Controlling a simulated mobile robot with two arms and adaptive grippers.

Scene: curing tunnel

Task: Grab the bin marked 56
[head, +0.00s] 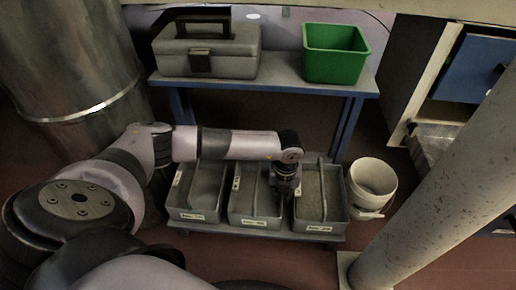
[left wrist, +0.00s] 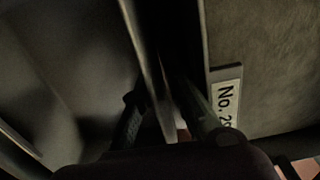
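Three grey open bins stand side by side on a low shelf in the head view: a left bin (head: 197,214), a middle bin (head: 254,222) and a right bin (head: 321,227). Their front labels are too small to read surely. My left gripper (head: 286,192) points down where the middle and right bins meet. In the left wrist view, its fingers (left wrist: 168,118) look apart, with a bin wall (left wrist: 146,60) running between them. The right bin's label (left wrist: 226,104) there begins "No. 2"; the rest is partly hidden by a finger. My right gripper is out of view.
Above the bins is a grey bench (head: 280,88) with a grey toolbox (head: 208,52) and a green bin (head: 335,53). A white bucket (head: 372,178) stands right of the bins. A thick slanted post (head: 440,175) blocks the right side.

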